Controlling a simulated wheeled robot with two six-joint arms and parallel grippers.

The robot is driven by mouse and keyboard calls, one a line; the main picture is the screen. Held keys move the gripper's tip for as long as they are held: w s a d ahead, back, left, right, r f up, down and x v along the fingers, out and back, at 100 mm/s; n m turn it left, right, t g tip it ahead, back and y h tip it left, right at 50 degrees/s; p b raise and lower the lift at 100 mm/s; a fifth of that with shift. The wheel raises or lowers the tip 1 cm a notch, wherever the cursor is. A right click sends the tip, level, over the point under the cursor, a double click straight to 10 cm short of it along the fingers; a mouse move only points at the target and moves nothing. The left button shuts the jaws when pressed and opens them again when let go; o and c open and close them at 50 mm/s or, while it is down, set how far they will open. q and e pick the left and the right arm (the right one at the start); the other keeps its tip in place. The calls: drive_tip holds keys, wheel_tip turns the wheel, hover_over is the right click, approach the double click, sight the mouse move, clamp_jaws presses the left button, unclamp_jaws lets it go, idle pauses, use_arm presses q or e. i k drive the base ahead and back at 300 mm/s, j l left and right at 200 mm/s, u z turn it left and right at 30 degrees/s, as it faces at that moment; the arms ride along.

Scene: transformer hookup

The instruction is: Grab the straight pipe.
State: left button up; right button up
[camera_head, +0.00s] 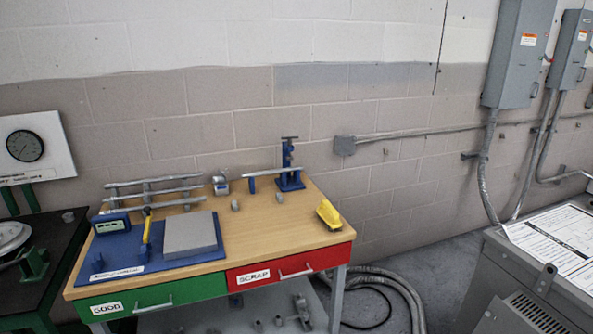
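Long straight grey bars that look like pipes lie on a rack at the back left of the wooden workbench: an upper pipe (170,180) and a lower pipe (172,204). A shorter grey bar (266,171) lies level between a small blue post and a blue stand (289,177) at the back right of the bench. I cannot tell which of these is the straight pipe meant. Neither of my grippers is in view.
The bench (265,225) carries a blue mat with a grey block (190,235), a meter (111,223), small grey fittings (235,205) and a yellow object (328,214). Below are a green GOOD drawer (155,297) and a red SCRAP drawer (290,270). A grey cabinet (520,290) stands right.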

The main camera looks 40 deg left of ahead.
sight(279, 170)
drive_tip(key=i+j+u, duration=0.1)
drive_tip(key=u, duration=1.3)
drive_tip(key=i+u, duration=0.15)
drive_tip(key=i, duration=1)
